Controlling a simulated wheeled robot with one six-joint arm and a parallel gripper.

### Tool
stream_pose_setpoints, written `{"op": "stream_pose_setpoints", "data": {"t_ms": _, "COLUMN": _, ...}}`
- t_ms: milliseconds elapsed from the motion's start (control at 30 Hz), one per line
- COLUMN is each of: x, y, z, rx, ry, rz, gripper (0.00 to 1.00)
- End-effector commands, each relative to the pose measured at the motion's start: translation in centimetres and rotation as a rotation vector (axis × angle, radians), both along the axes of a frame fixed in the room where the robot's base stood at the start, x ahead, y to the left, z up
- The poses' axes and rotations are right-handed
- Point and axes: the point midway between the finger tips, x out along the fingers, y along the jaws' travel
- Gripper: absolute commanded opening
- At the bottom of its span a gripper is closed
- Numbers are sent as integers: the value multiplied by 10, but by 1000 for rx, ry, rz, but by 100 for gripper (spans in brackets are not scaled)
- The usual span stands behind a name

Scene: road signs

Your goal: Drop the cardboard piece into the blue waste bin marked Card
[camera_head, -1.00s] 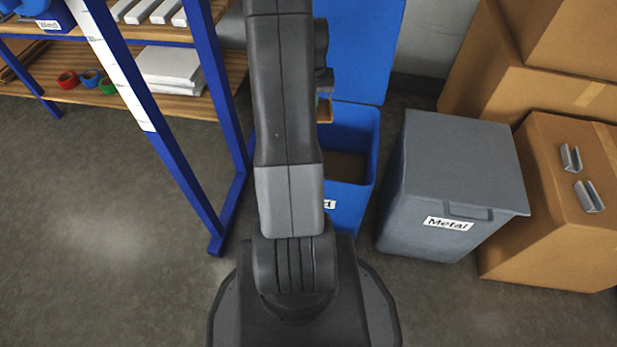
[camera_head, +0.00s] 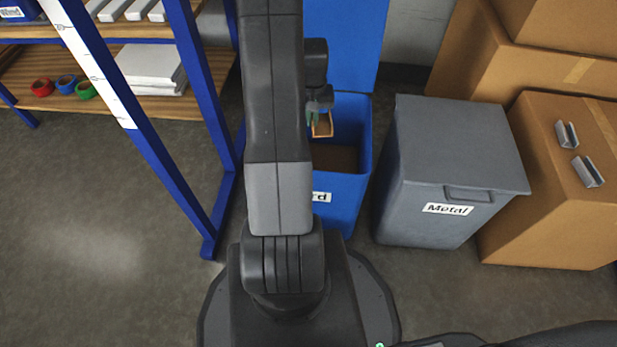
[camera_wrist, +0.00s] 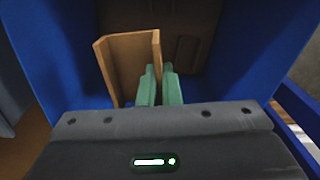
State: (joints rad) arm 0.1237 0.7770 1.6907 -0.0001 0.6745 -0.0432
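The blue waste bin (camera_head: 343,200) stands open behind my arm, its lid (camera_head: 345,45) raised at the back. Its label is partly hidden by my arm and shows only "rd". The bin's blue inner walls (camera_wrist: 75,60) fill the wrist view. The cardboard piece (camera_wrist: 127,70), brown and folded, sits at the green fingertips of my gripper (camera_wrist: 159,88). The fingers are close together with the piece at their left side. In the head view the piece (camera_head: 323,126) is over the bin's opening, beside my gripper (camera_head: 312,118).
A closed grey bin marked Metal (camera_head: 455,170) stands to the right. Cardboard boxes (camera_head: 565,180) are at the far right, with two metal brackets on top. A blue-framed shelf (camera_head: 185,130) stands close on the left. Grey floor is clear at the front left.

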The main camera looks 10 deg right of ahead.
Motion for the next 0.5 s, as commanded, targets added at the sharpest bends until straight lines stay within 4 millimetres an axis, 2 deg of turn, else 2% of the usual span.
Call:
{"op": "stream_pose_setpoints", "data": {"t_ms": 167, "x": 0, "y": 0, "z": 0, "rx": 0, "ry": 0, "rz": 0, "gripper": 0}}
{"op": "stream_pose_setpoints", "data": {"t_ms": 300, "x": 0, "y": 0, "z": 0, "rx": 0, "ry": 0, "rz": 0, "gripper": 26}}
{"op": "stream_pose_setpoints", "data": {"t_ms": 333, "x": 0, "y": 0, "z": 1, "rx": 0, "ry": 0, "rz": 0, "gripper": 30}}
{"op": "stream_pose_setpoints", "data": {"t_ms": 500, "x": 0, "y": 0, "z": 1, "rx": 0, "ry": -1, "rz": 0, "gripper": 30}}
